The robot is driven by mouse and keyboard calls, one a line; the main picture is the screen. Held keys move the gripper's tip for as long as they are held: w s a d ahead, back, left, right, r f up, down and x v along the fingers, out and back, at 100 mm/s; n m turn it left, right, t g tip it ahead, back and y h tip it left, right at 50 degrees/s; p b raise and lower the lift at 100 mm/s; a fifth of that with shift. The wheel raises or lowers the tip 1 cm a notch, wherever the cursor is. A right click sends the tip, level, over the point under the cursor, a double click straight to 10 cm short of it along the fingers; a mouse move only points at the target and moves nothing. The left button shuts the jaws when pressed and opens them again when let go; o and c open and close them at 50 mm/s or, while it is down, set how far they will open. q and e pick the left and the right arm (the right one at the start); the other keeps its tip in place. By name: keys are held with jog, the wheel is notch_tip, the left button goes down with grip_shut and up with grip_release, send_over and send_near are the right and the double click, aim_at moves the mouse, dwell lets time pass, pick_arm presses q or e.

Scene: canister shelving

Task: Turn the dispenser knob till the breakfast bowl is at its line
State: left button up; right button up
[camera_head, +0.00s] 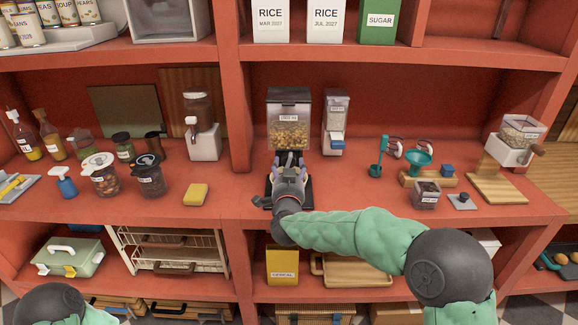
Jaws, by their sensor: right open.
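The cereal dispenser (289,132) stands on the red counter at the middle, with a dark lid, a clear hopper of golden cereal and a small label. My right gripper (289,160) is open, directly in front of the dispenser's lower part, fingers pointing at it. The knob is hidden behind the gripper, and I cannot tell whether the fingers touch it. A dark base (307,190) shows beside the gripper. The breakfast bowl and its line cannot be made out; the gripper and wrist cover that spot. Of my left arm only a part shows at the lower left; its gripper is out of view.
A smaller dispenser (335,128) with a blue part stands close to the right. A yellow sponge (196,194) and lidded jars (149,178) lie left. A shelf hangs above.

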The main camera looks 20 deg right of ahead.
jog(key=v, duration=1)
jog(key=shift+s, duration=0.1)
dwell(0.3)
jog(key=s+a+f+n+g+y, duration=0.2)
jog(key=f+n+g+y, duration=0.15)
jog(key=f, duration=1.15)
jog(key=s+a+f+n+g+y, duration=0.1)
jog(key=s+f+n+g+y, duration=0.2)
jog(key=f, duration=1.3)
jog(key=s+a+f+g+y, duration=0.1)
jog(key=s+a+f+g, duration=0.1)
jog(key=s+f+g, duration=0.3)
jog(key=s+a+f+g+y+p, duration=0.1)
jog(key=s+f+g, duration=0.4)
jog(key=s+f, duration=0.8)
jog(key=s+a, duration=0.1)
jog(key=s, duration=0.5)
jog(key=shift+s+n+p, duration=0.3)
jog(key=shift+s+n, duration=0.05)
jog(key=shift+s, duration=0.05)
jog(key=shift+w+g+y, duration=0.1)
jog(key=shift+g+y, duration=0.15)
